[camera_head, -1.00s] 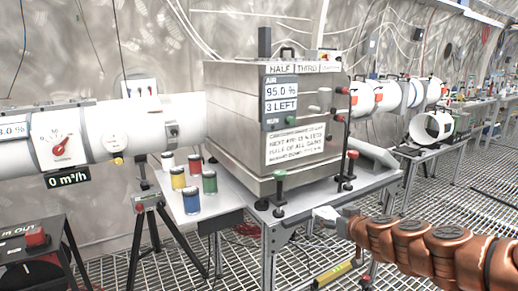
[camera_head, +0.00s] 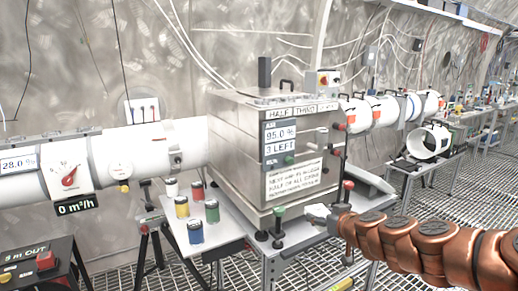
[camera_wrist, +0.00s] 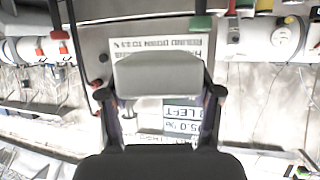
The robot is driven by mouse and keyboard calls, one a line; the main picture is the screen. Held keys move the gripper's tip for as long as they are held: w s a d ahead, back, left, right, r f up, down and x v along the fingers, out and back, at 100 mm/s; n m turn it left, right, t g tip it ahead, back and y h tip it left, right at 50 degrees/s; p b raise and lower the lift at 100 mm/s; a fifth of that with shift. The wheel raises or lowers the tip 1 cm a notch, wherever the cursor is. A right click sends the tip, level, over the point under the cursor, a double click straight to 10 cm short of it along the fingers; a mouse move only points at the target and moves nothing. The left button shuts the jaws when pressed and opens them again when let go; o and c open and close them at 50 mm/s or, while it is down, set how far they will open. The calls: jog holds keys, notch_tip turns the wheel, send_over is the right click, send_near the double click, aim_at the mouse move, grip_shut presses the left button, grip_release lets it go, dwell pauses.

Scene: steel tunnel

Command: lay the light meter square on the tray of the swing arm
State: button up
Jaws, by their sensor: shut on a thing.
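My gripper (camera_head: 328,216) reaches in from the right in the head view, in front of the steel box's right front corner. In the wrist view my gripper (camera_wrist: 158,95) has its dark fingers closed on both sides of a pale grey, rounded block, which I take to be the light meter (camera_wrist: 157,76). In the head view the light meter (camera_head: 317,211) is a small whitish shape at the gripper's tip, held in the air. I cannot make out for sure which surface is the tray of the swing arm.
The steel box (camera_head: 235,150) with readouts stands on a grey bench. Several colored jars (camera_head: 196,231) stand on a pale side plate at its left. Short posts with green (camera_head: 278,211) and red (camera_head: 348,185) knobs stand near the gripper. White ducts (camera_head: 125,150) run along the wall.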

aim_at(323, 215)
notch_tip(323, 215, up, 4)
jog(key=p, duration=0.3)
jog(key=shift+r, duration=0.25)
notch_tip(323, 215, down, 14)
jog(key=w+m+h, duration=0.2)
jog(key=m+h, duration=0.1)
jog(key=h, duration=0.1)
jog(key=shift+w+r+t, duration=0.25)
jog(key=shift+w+t, duration=0.15)
jog(key=shift+d, duration=0.1)
dwell(0.3)
